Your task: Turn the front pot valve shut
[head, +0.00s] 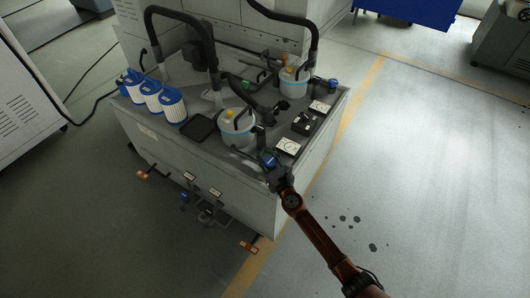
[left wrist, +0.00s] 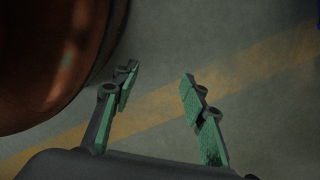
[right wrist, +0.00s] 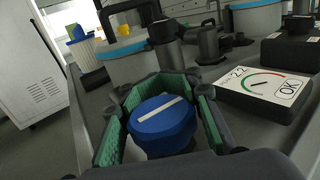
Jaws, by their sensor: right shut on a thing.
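The front pot valve has a blue knob (right wrist: 162,126) with a white stripe on top. The stripe runs nearly across the right wrist picture, its right end tilted up. In the head view the knob (head: 268,159) sits at the bench's front right corner, beside the front pot (head: 236,130), a white pot with a blue band. My right gripper (right wrist: 160,88) is shut on the knob, with a green-padded finger on each side; in the head view it (head: 272,169) partly covers the valve. My left gripper (left wrist: 159,78) is open and empty over the floor, outside the head view.
A dial card marked OK (right wrist: 265,86) lies right of the knob. A rear pot (head: 293,82) with another blue knob (head: 333,85) stands farther back. Blue-and-white filter cartridges (head: 171,105) stand at left.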

